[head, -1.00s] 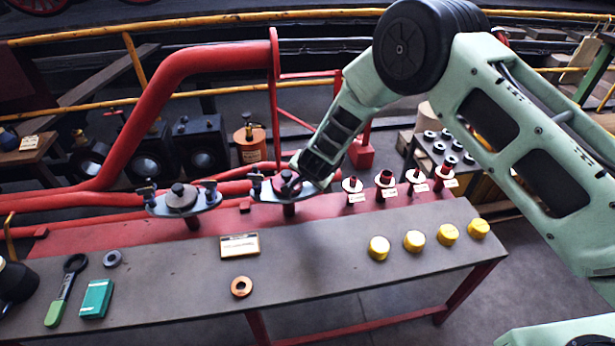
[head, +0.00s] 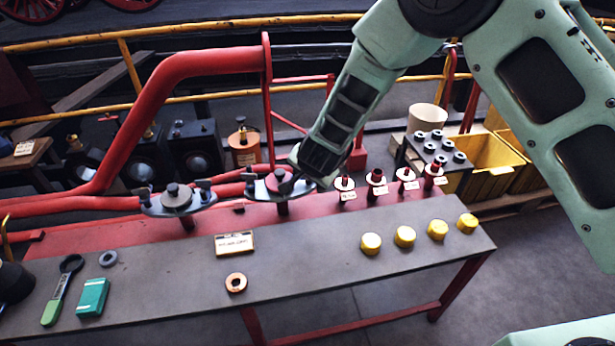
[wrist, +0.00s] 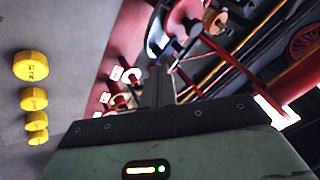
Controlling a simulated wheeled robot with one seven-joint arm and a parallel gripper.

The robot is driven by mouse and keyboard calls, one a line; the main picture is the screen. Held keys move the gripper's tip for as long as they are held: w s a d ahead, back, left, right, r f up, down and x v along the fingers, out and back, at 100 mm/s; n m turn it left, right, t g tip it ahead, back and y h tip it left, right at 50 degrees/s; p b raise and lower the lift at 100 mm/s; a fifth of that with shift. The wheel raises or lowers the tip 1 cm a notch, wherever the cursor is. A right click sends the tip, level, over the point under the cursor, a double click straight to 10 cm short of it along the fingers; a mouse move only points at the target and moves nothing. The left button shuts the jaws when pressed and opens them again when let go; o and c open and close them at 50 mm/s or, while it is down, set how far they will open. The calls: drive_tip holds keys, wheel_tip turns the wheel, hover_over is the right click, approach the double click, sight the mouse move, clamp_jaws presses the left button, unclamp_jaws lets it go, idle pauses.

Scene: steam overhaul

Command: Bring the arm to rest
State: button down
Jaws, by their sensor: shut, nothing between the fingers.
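My arm reaches down from the upper right in the head view. My gripper (head: 292,182) is at its lower end, low beside the right-hand clamp fitting (head: 268,187) on the red pipe bench. In the head view the gripper's dark body hides the fingers and part of that fitting; whether they touch cannot be told. In the wrist view my gripper (wrist: 157,76) shows its dark fingers together, with nothing held. A second clamp fitting (head: 176,200) stands to its left.
The grey bench top (head: 310,255) holds several yellow caps (head: 405,237), a copper ring (head: 236,283), a green box (head: 92,297) and a green-handled tool (head: 58,292). Tagged red valve stubs (head: 376,182) stand right of the gripper. A tall red pipe (head: 190,75) rises behind left.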

drive_tip(key=shift+s+r, duration=0.2)
drive_tip(key=shift+r, duration=0.05)
idle(0.3)
drive_tip(key=s+a+r+n+g+y+p, duration=0.1)
drive_tip(key=s+a+r+n+g+y, duration=0.1)
drive_tip(key=s+r+n, duration=0.4)
drive_tip(key=s+a+r+n+g+y, duration=0.1)
drive_tip(key=s+r+g, duration=0.1)
drive_tip(key=s+r, duration=0.75)
drive_tip(key=s+d+r+n+g+h, duration=0.1)
drive_tip(key=s+d+n, duration=0.3)
drive_tip(key=s, duration=0.6)
drive_tip(key=s+d+r+n+g+h+p, duration=0.1)
drive_tip(key=s+d+r+n+g+h, duration=0.1)
drive_tip(key=s+d, duration=0.7)
wheel_tip(320, 180, up, 2)
drive_tip(key=shift+s+r+n+h+p, duration=0.2)
drive_tip(key=shift+s+n+h+p, duration=0.1)
drive_tip(key=shift+s+n, duration=0.75)
drive_tip(key=shift+s+a, duration=0.1)
